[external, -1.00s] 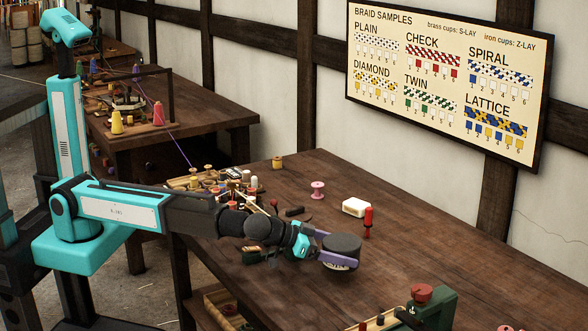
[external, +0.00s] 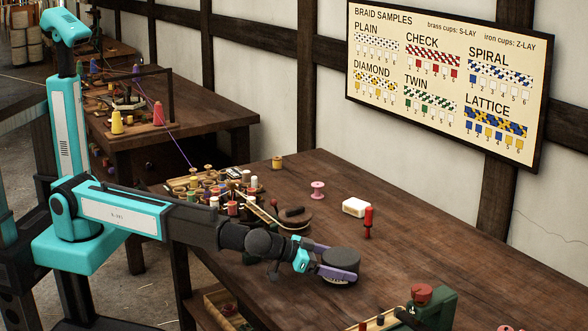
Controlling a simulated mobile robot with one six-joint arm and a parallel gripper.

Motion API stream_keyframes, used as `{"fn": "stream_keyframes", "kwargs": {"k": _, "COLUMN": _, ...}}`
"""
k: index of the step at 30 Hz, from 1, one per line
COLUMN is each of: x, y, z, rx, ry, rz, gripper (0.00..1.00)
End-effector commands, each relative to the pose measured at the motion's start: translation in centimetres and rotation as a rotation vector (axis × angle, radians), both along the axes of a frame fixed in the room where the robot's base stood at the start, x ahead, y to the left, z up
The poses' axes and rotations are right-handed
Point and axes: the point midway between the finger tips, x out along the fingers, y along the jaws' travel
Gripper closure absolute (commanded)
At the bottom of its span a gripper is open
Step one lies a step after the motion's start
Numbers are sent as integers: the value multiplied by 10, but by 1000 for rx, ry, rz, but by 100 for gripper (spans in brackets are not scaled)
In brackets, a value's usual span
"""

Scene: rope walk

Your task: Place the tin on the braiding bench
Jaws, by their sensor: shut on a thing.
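The tin (external: 341,258) is a round, dark grey, low cylinder with a pale band low on its side. My gripper (external: 335,266) is shut on it, with one purple finger along its near side; the far finger is partly hidden. The tin is over the near part of a brown wooden bench (external: 420,247); I cannot tell whether it touches the top. The picture does not label which bench is the braiding bench; another wooden bench (external: 205,118) behind carries a frame and thread cones.
A white block (external: 355,207), a red-handled tool (external: 368,222) and a pink spool (external: 317,190) stand beyond the tin. A round dark piece (external: 294,218) and a rack of bobbins (external: 207,186) lie to the left. A green vise (external: 432,305) is at the front right. The bench's right middle is clear.

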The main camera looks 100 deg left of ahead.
Motion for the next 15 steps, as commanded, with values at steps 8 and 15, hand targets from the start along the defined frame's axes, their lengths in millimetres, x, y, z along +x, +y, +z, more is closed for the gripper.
{"fn": "stream_keyframes", "kwargs": {"k": 8, "x": 0, "y": 0, "z": 1, "rx": 0, "ry": -2, "rz": -1, "gripper": 53}}
{"fn": "stream_keyframes", "kwargs": {"k": 15, "x": 0, "y": 0, "z": -2, "rx": 0, "ry": 0, "rz": 0, "gripper": 10}}
